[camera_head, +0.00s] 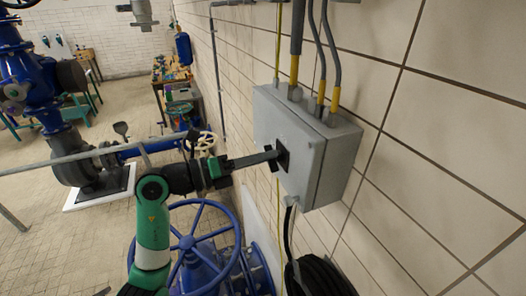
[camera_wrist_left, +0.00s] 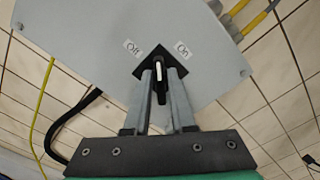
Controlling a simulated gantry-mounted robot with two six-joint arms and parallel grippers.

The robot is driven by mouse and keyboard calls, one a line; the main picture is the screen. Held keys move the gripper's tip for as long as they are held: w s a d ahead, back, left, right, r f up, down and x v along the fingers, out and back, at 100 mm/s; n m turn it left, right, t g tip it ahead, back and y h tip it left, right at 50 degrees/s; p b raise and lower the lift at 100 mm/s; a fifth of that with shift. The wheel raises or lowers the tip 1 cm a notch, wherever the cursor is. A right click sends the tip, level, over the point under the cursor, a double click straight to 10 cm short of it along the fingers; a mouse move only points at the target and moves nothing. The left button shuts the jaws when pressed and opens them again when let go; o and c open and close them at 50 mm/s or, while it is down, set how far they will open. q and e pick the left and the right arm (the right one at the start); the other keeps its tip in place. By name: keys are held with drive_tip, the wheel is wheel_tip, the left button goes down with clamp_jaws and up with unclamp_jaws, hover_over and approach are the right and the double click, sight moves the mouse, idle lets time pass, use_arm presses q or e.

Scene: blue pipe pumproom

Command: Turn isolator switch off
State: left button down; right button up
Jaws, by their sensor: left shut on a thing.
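The isolator switch is a black handle with a white pointer (camera_wrist_left: 158,72) on a dark square plate; in the head view the dark plate shows on the box face (camera_head: 283,153). The grey isolator box (camera_head: 333,152) is fixed to the tiled wall. In the left wrist view, an "Off" label (camera_wrist_left: 132,48) lies up-left of the handle and an "On" label (camera_wrist_left: 183,51) up-right. The white pointer stands between the two labels. My left gripper (camera_wrist_left: 161,82) is shut on the handle, one finger on each side; it also shows in the head view (camera_head: 270,157). My right gripper is in no view.
Cables (camera_head: 297,50) enter the box from above, and a black cable coil (camera_head: 318,276) hangs below it. A blue handwheel (camera_head: 199,245) stands below my left arm. A grey rail (camera_head: 70,157) crosses at left. Open floor lies farther back.

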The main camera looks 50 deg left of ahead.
use_arm(q)
drive_tip(key=shift+f+n, duration=0.2)
drive_tip(key=shift+n, duration=3.6)
drive_tip(key=shift+a, duration=0.1)
drive_tip(key=c, duration=0.9)
unclamp_jaws()
drive_tip(key=b+v, duration=0.2)
drive_tip(key=v, duration=0.9)
drive_tip(key=shift+s+a, duration=0.1)
drive_tip(key=shift+s, duration=0.15)
